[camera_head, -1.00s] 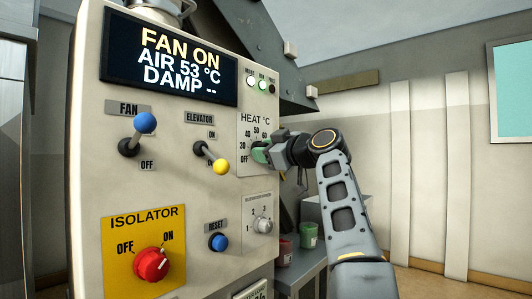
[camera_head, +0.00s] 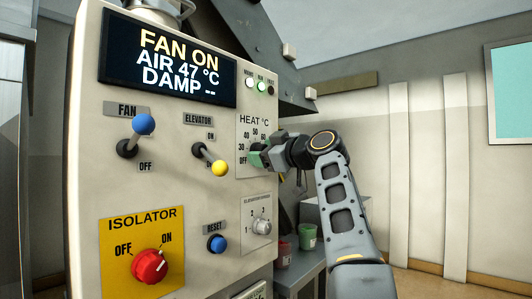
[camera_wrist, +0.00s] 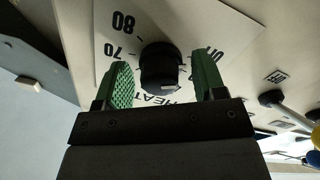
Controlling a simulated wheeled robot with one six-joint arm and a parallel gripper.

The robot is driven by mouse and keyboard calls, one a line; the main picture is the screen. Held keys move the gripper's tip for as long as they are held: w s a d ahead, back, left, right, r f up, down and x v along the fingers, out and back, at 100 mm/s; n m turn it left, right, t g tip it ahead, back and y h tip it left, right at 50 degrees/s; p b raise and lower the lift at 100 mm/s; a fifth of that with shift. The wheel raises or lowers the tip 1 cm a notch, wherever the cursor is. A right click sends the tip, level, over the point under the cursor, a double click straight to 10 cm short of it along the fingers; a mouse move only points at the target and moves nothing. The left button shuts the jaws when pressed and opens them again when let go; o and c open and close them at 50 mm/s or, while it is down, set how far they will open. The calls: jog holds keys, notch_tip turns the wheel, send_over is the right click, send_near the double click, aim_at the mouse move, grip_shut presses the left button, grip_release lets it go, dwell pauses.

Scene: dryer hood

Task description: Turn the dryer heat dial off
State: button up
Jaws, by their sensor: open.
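The heat dial is a black round knob (camera_wrist: 160,68) on a white scale plate (camera_head: 252,132) headed HEAT °C, at the right of the panel. In the wrist view the scale is upside down, with 70 and 80 at left and OFF at right. A small pale mark shows on the knob's lower right side; where it points I cannot tell exactly. My gripper (camera_wrist: 161,79) has green finger pads on either side of the knob, open, with gaps on both sides. In the head view my gripper (camera_head: 260,152) is at the dial and covers part of the scale.
The display (camera_head: 170,62) reads FAN ON, AIR 47 °C, DAMP. Left of the dial, the yellow-tipped elevator lever (camera_head: 212,160) sticks out close by, with the blue-tipped fan lever (camera_head: 143,125) farther off. Below are the red isolator knob (camera_head: 150,266), blue reset button (camera_head: 217,243) and a smaller dial (camera_head: 262,227).

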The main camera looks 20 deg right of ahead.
jog(key=shift+s, duration=0.1)
jog(key=b+v, duration=0.2)
jog(key=v, duration=1.1)
jog(key=shift+s, duration=0.3)
jog(key=shift+w, duration=0.1)
